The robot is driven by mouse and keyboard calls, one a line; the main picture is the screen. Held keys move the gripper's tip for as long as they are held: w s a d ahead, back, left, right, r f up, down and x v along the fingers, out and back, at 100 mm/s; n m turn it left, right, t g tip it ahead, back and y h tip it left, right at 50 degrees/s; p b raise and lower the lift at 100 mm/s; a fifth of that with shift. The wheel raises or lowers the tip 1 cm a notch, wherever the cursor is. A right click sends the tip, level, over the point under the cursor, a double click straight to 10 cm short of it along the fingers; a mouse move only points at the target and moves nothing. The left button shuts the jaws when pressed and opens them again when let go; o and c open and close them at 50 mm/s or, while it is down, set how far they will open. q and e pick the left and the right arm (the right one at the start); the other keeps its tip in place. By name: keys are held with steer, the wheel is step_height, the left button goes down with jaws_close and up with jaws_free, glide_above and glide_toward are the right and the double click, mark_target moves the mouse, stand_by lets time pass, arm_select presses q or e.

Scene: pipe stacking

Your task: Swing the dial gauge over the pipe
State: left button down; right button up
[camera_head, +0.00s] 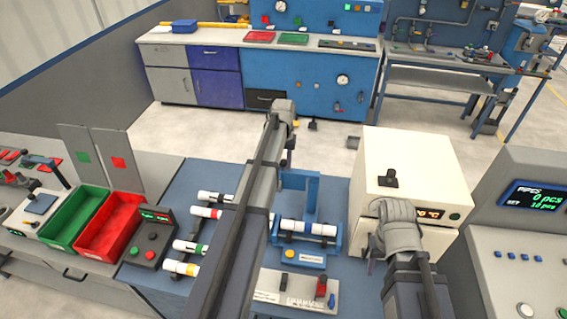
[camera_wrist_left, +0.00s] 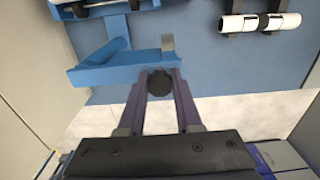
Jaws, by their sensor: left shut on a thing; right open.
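The blue gauge stand (camera_head: 298,190) stands on the blue bench, with a white pipe (camera_head: 322,229) lying across its base. The dial's face does not show. In the left wrist view, the blue stand (camera_wrist_left: 115,70) is ahead of my left gripper (camera_wrist_left: 159,85). The gripper's purple fingers are shut on a round black knob (camera_wrist_left: 159,84) at the stand's edge. In the head view my left arm hides part of the stand and pipe, and the left gripper (camera_head: 287,157) shows only partly. My right gripper (camera_head: 371,266) is open beside the white box, mostly hidden by its wrist.
Several white pipes with coloured bands (camera_head: 190,247) lie on a rack at the left. Green (camera_head: 72,243) and red (camera_head: 106,253) bins stand further left. The white box (camera_head: 408,165) with a display is at the right, near my right arm. A switch panel (camera_head: 265,284) lies in front.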

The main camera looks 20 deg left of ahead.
arm_select(q)
steer(key=s+d+n, duration=0.4)
steer(key=d+n, duration=0.3)
steer(key=n, duration=0.2)
steer(key=s+d+n, duration=0.4)
steer(key=d+n, duration=0.3)
steer(key=n, duration=0.2)
steer(key=shift+s, duration=0.15)
stand_by(0.6)
steer(key=shift+d, duration=0.15)
steer(key=c, duration=0.6)
jaws_free()
